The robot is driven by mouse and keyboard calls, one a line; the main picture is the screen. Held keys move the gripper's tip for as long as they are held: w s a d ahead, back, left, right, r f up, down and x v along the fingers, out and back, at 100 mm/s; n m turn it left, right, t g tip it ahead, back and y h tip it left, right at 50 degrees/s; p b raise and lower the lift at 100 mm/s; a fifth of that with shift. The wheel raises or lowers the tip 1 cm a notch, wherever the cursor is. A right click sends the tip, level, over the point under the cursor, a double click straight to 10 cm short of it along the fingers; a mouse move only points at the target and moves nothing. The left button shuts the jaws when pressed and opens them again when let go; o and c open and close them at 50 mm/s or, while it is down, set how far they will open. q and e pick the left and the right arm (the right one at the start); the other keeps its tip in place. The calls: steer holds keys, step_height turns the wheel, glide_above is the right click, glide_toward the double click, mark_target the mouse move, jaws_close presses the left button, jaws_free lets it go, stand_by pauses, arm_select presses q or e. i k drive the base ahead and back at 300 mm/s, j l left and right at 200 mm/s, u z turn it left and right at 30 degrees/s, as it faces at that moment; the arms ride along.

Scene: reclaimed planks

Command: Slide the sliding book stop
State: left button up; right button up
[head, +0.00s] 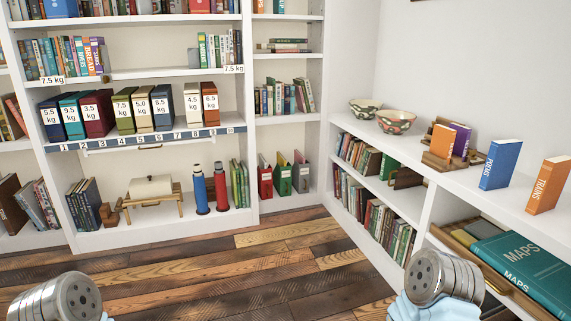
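A wooden book rack (437,161) stands on top of the low white shelf at the right. It has upright wooden ends and holds an orange book (440,141) and a purple book (461,138). Which of its parts slides, I cannot tell. A blue book (499,165) and an orange book marked TRAINS (548,186) stand apart to its right. Only rounded metal parts of my arms show at the lower left and lower right. Neither gripper's fingers are in view, and nothing of mine touches the rack.
A white bookcase (160,235) fills the left and back. A wooden stand with a cream block (150,188) sits on its lower shelf. Two patterned bowls (396,121) stand behind the rack. A tray of large books (523,262) is below right. The plank floor (235,270) between is clear.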

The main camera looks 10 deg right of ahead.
mark_target(406, 177)
steer(key=i+z, duration=0.35)
steer(key=i, duration=0.25)
steer(key=i+j+z, duration=0.25)
steer(key=i+z, duration=0.15)
steer(key=i, duration=0.15)
